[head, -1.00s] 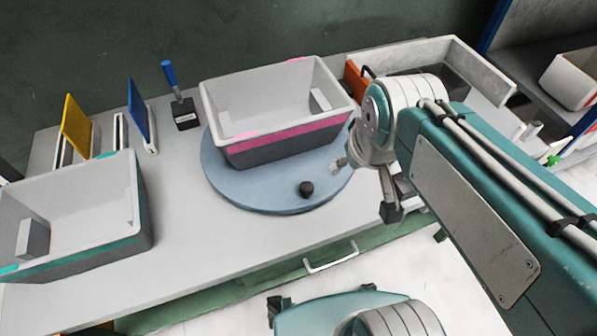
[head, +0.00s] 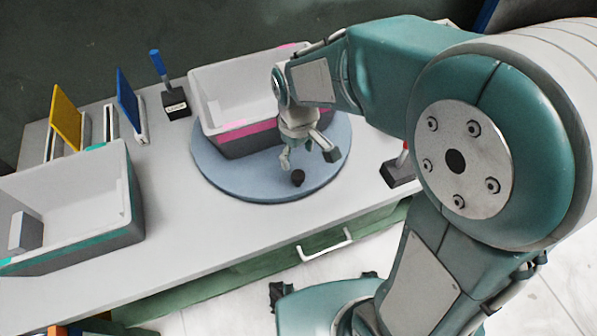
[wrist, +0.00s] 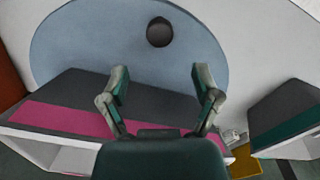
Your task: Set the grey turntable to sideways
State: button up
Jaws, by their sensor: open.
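The grey-blue round turntable (head: 225,178) lies on the workbench in the head view, with a black knob (head: 298,178) near its front edge. A grey bin with a pink stripe (head: 228,138) stands on it, its long side running roughly left to right. My gripper (head: 305,162) is above the turntable, between bin and knob, with its fingers apart and empty. In the wrist view the knob (wrist: 160,32) sits beyond my gripper's open fingertips (wrist: 158,78), apart from them, and the turntable (wrist: 85,35) fills the upper middle. My arm hides the bin's right part.
A teal-striped bin (head: 75,245) stands at the left of the workbench (head: 190,235). A blue-handled lever (head: 160,65), a yellow panel (head: 68,122) and a blue panel (head: 127,105) stand behind it. A red-topped lever (head: 398,172) is to the right. The bench front is clear.

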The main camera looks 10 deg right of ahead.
aim_at(298, 174)
notch_tip(298, 174, down, 8)
dwell(0.4)
grip_shut()
